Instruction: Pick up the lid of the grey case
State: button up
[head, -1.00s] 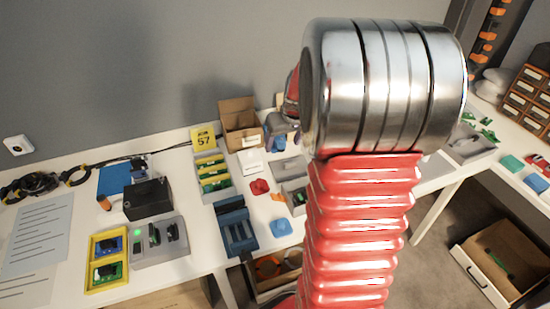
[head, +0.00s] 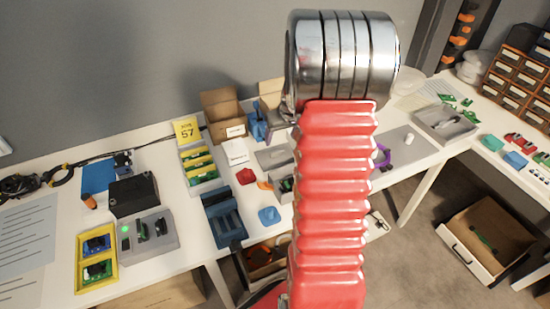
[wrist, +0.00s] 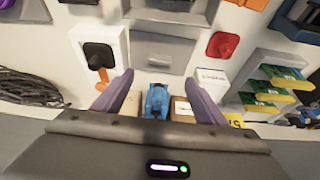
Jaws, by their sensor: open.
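The lid of the grey case appears to be the flat grey panel with a small raised grip (wrist: 158,50) in the wrist view. It lies on the white table, and also shows in the head view (head: 274,157). The open grey case (wrist: 170,10) sits beside it at the top of the wrist view; in the head view a green part shows inside it, partly behind my arm. My gripper (wrist: 159,78) is open, its two fingers spread just below the lid in the wrist view. Nothing is held.
A blue object (wrist: 157,101) shows between the fingers, with cardboard boxes (head: 222,110) near it by the wall. A red part (wrist: 222,45) and a black part (wrist: 99,54) flank the lid. A blue holder (head: 222,216) stands left.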

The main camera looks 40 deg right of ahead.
send_over(277, 151)
jog(key=s+a, duration=0.1)
jog(key=s, duration=0.1)
jog(key=shift+s+f, duration=0.1)
jog(key=shift+f, duration=2.6)
jog(key=shift+f, duration=0.1)
jog(key=shift+x, duration=2.5)
jog(key=shift+s, duration=0.1)
jog(key=c, duration=1.2)
